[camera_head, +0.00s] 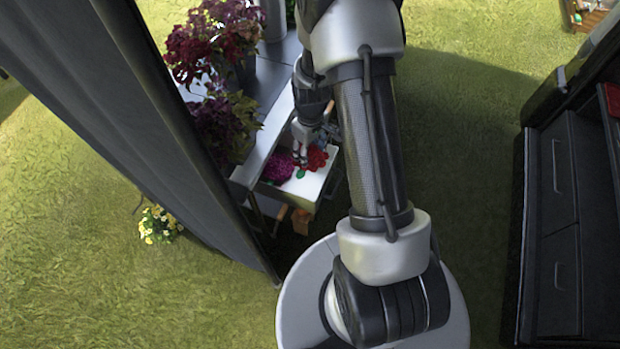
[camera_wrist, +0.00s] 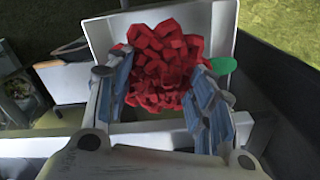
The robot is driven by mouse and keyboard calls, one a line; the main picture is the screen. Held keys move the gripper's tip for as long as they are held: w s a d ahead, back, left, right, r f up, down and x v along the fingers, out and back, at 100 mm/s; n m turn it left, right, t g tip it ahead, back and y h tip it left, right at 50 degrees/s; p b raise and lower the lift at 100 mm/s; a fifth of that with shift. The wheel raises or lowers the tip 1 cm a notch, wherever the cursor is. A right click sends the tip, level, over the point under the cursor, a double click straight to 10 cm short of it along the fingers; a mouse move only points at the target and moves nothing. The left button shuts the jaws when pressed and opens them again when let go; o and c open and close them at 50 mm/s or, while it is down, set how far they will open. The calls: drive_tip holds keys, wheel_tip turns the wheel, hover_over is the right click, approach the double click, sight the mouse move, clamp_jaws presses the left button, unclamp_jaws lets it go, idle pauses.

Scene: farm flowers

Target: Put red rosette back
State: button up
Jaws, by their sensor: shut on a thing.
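The red rosette (camera_wrist: 165,48) fills the space between the two blue-padded fingers of my gripper (camera_wrist: 161,80) in the wrist view. My gripper is shut on it. A green leaf (camera_wrist: 224,66) sticks out at its right. In the head view the red rosette (camera_head: 317,158) shows beside my gripper (camera_head: 301,158), over a white open drawer (camera_head: 306,188). The drawer's white wall (camera_wrist: 104,38) shows behind the rosette in the wrist view. Whether the rosette touches the drawer floor cannot be told.
A magenta rosette (camera_head: 277,168) lies in the drawer, left of the red one. Potted dark-red plants (camera_head: 212,45) stand on the grey table (camera_head: 270,75) above. A dark cabinet (camera_head: 560,210) stands at the right. Yellow flowers (camera_head: 158,224) grow at the lower left. Grass lies between.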

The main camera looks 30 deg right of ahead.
sight(310, 180)
wheel_tip(310, 180, down, 14)
drive_tip(key=b, duration=0.3)
drive_tip(key=shift+f+b, duration=0.1)
drive_tip(key=shift+b, duration=0.25)
drive_tip(key=shift+f, duration=0.25)
drive_tip(key=o, duration=1.2)
drive_tip(key=shift+r, duration=0.1)
drive_tip(key=shift+r, duration=0.1)
